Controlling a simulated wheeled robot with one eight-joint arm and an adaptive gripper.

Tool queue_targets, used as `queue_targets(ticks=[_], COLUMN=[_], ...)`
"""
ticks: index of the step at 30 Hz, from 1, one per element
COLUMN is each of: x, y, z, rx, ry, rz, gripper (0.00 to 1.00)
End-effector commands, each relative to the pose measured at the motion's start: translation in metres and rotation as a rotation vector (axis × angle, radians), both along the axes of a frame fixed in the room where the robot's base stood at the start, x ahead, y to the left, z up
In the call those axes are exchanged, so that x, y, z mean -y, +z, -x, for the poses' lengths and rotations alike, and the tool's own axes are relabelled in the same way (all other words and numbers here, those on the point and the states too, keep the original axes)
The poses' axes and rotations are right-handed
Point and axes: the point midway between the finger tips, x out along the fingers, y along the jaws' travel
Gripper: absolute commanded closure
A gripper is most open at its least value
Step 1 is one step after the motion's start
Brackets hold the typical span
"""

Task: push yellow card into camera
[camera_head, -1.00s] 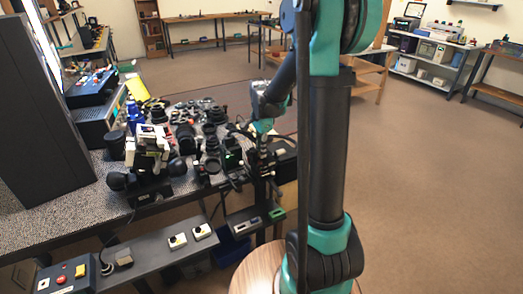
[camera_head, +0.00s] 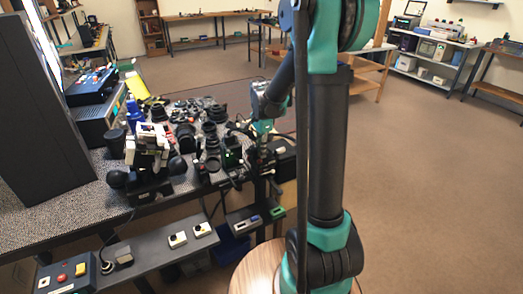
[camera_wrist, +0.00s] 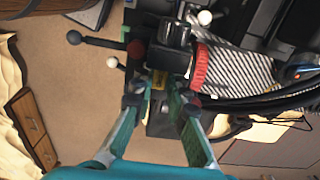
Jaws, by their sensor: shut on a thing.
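My gripper (camera_wrist: 161,92) has two green fingers that converge at the black camera body (camera_wrist: 170,62) in the wrist view. A small piece of the yellow card (camera_wrist: 158,81) shows between the fingertips, which are shut on it. The card is at the near side of the camera body, beside the red ring (camera_wrist: 201,67). I cannot tell how much of the card is inside the camera. In the head view my arm reaches to the bench's right end, where the fingertips and the card are hard to make out.
Several dark lenses and camera parts crowd the bench (camera_head: 60,225) to the left of my gripper, including a white-and-black device (camera_head: 150,150). Black cables (camera_wrist: 265,103) run right of the camera body. A lower shelf (camera_head: 150,255) holds switch boxes. Floor is open to the right.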

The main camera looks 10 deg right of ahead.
Motion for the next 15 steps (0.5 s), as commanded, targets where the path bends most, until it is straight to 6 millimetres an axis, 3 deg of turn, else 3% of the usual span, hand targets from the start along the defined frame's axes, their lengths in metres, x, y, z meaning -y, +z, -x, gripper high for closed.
queue_targets(ticks=[1,2,7,15], x=[0.0,0.0001,0.0001,0.0], y=[-0.0001,-0.0001,0.0,0.0001], z=[-0.0001,-0.0001,-0.0001,-0.0002], rx=[0.0,0.0,0.0,0.0], ry=[0.0,0.0,0.0,0.0], rz=[0.0,0.0,0.0,0.0], gripper=[1.0,0.83,0.62,0.61])
